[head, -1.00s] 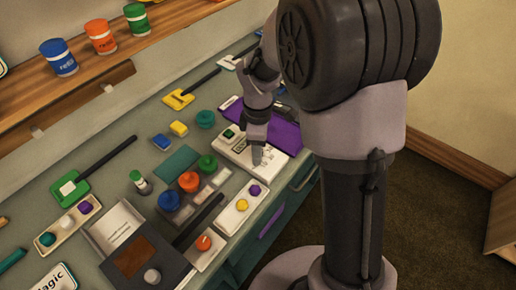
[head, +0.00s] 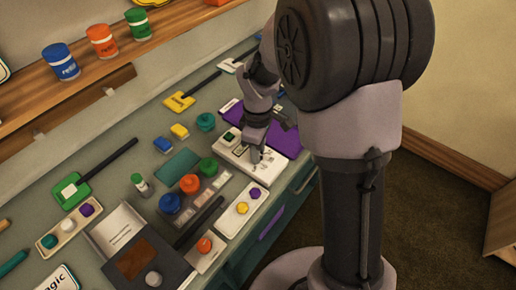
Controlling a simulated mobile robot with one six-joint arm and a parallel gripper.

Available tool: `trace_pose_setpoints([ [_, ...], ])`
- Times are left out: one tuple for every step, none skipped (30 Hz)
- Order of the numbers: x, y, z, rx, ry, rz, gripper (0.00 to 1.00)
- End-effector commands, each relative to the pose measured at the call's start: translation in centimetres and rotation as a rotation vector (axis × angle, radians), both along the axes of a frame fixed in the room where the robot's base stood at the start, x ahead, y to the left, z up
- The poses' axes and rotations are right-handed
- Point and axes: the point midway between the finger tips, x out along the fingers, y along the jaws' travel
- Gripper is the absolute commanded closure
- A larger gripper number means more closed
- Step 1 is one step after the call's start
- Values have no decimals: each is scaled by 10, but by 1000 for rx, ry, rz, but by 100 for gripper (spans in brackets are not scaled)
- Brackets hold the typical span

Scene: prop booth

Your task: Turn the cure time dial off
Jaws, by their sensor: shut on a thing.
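A white box (head: 238,150) with a small green display and dark printed markings on top lies on the bench, just left of a purple sheet. My gripper (head: 256,157) points down onto the right part of this box's top. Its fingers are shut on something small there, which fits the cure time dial. The dial itself is hidden by the fingers, so its pointer and setting cannot be read.
A purple sheet (head: 283,138) lies beside the box. Green, orange (head: 190,183) and blue (head: 170,203) round pieces stand nearer. A white tray (head: 229,222) and a dark box with a pale knob (head: 153,278) are closer to me. Shelf jars (head: 102,41) stand above.

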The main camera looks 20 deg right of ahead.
Motion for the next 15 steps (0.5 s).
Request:
trace_pose_setpoints([
  [0, 0, 1, 0, 1, -40, 100],
  [0, 0, 1, 0, 1, -69, 100],
  [0, 0, 1, 0, 1, -108, 100],
  [0, 0, 1, 0, 1, -137, 100],
  [0, 0, 1, 0, 1, -165, 100],
  [0, 0, 1, 0, 1, -204, 100],
  [0, 0, 1, 0, 1, -232, 100],
  [0, 0, 1, -1, 1, -260, 100],
  [0, 0, 1, 0, 0, -299, 100],
  [0, 0, 1, 0, 0, -327, 100],
  [0, 0, 1, 0, 0, -356, 100],
  [0, 0, 1, 0, 0, -394, 100],
  [0, 0, 1, 0, 0, -422, 100],
  [0, 0, 1, 0, 0, -451, 100],
  [0, 0, 1, 0, 0, -489, 100],
])
